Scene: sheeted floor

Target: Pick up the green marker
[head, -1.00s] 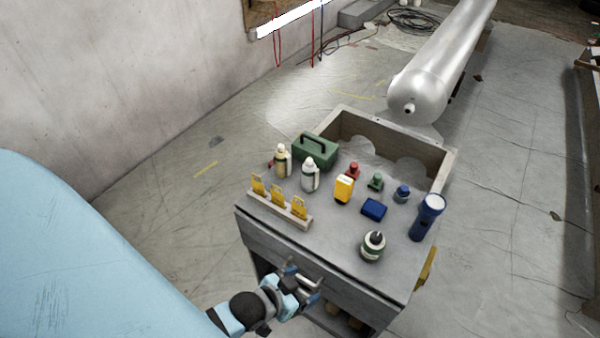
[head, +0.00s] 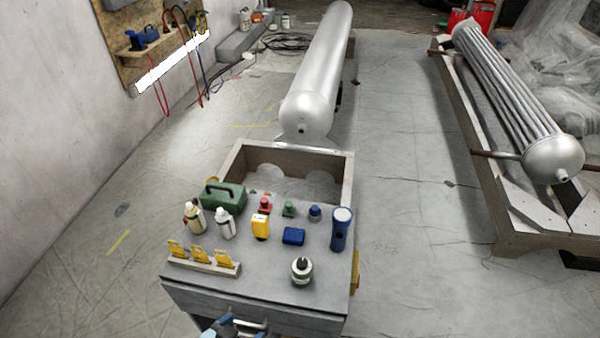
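The small green marker (head: 289,208), a short squat piece with a knob-like top, stands on the grey cart top (head: 265,270). It is between a similar red one (head: 265,205) on its left and a blue one (head: 314,213) on its right. My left gripper (head: 232,325) is partly in view at the bottom edge, in front of the cart near its drawer handle. It is well away from the green marker, and its fingers are too cut off to tell open from shut. My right gripper is not in view.
Around the marker stand a yellow item (head: 260,226), a blue box (head: 293,236), a blue flashlight (head: 341,229), a dark-capped bottle (head: 301,270), two pale bottles, a green toolbox (head: 222,197) and a yellow-tag rack (head: 204,262). A silver tank (head: 318,80) lies behind.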

